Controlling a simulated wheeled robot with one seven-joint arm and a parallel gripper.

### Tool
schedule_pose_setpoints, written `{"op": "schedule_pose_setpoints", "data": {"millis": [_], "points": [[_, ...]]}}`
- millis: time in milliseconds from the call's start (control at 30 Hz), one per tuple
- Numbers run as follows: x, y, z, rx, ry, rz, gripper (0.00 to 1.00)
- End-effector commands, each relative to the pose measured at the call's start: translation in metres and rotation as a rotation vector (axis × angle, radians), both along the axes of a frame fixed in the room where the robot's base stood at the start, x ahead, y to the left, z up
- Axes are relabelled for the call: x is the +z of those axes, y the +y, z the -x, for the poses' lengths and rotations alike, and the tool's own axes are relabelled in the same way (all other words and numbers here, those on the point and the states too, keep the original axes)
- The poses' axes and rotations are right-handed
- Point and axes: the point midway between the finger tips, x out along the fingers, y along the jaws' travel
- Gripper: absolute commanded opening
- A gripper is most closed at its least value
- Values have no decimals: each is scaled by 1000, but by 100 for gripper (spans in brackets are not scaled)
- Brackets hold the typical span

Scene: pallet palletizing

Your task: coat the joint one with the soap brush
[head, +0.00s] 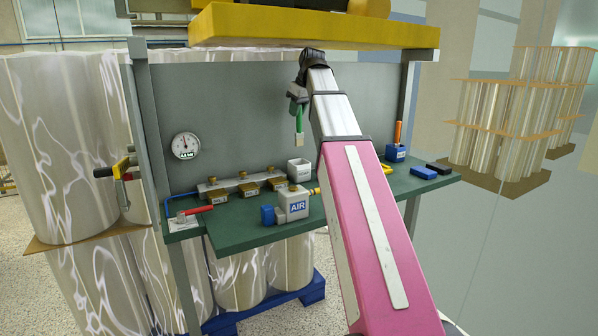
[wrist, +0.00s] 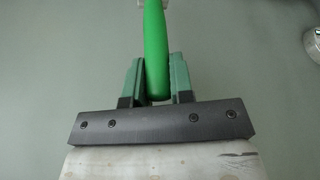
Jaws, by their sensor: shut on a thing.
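My gripper (head: 298,101) is shut on the soap brush, whose green handle (wrist: 155,45) stands between the two fingers in the wrist view. In the head view the brush (head: 299,140) hangs upright with its pale bristles down, above the bench and the white cup (head: 299,170). The brush is apart from the cup. A manifold (head: 240,185) with several brass joints lies on the green bench, left of the cup. I cannot read the small tags on the joints, so I cannot tell which is joint one. The bristle end is mostly out of the wrist view.
A grey AIR block (head: 293,205) with a blue knob sits at the bench's front. A red-handled valve (head: 194,211) is at the left and a gauge (head: 186,146) on the back panel. A blue holder (head: 395,152) and blue block (head: 424,172) stand right. A yellow shelf (head: 310,27) overhangs.

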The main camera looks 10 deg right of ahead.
Motion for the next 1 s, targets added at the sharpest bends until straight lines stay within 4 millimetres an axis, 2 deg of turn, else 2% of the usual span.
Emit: {"op": "schedule_pose_setpoints", "data": {"millis": [367, 633, 1000], "points": [[-3, 0, 0, 0, 0, 0, 0], [-26, 0, 1, 0, 0, 0, 0], [-47, 0, 0, 0, 1, 0, 0]]}}
